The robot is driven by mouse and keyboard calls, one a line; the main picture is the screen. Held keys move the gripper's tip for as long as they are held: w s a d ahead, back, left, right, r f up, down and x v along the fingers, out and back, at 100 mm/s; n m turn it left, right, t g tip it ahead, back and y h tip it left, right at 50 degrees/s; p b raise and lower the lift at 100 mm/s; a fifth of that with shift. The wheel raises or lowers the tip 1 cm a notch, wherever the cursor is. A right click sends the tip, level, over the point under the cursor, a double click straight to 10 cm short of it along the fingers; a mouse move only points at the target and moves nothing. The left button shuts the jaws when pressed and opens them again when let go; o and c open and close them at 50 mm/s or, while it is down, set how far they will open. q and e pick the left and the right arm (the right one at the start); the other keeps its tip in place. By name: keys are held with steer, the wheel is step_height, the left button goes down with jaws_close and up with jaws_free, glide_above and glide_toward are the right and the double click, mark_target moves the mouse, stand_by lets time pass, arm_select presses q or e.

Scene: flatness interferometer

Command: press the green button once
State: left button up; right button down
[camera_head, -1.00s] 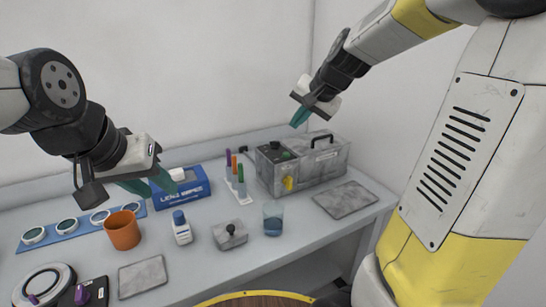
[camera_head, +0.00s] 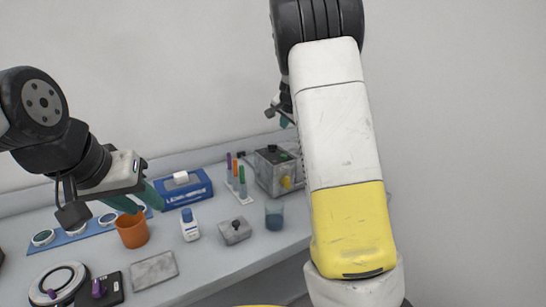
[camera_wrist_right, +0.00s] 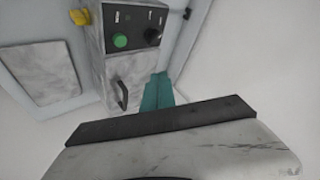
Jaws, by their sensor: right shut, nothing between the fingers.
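The green button (camera_wrist_right: 120,40) is a round button on the control face of a grey mottled box (camera_wrist_right: 143,75), beside a black knob (camera_wrist_right: 154,37). The box also shows in the head view (camera_head: 268,176), its right part hidden behind my right arm. My right gripper (camera_wrist_right: 158,90) has its teal fingers together and empty, in front of the box in the picture and apart from the button. In the head view only a bit of my right gripper (camera_head: 284,121) shows, above the box. My left gripper (camera_head: 138,199) is open and empty, above and behind the orange cup.
On the bench are an orange cup (camera_head: 132,231), a lens wipes box (camera_head: 183,189), a white bottle (camera_head: 190,226), a small grey block with a knob (camera_head: 235,232) and a glass of blue liquid (camera_head: 274,215). A flat grey plate (camera_wrist_right: 40,75) lies beside the box.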

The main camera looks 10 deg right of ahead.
mark_target(284, 156)
steer(key=shift+f, duration=4.4)
steer(key=shift+f, duration=0.15)
steer(key=shift+f, duration=0.25)
steer(key=shift+f, duration=0.5)
steer(key=shift+r, duration=0.9)
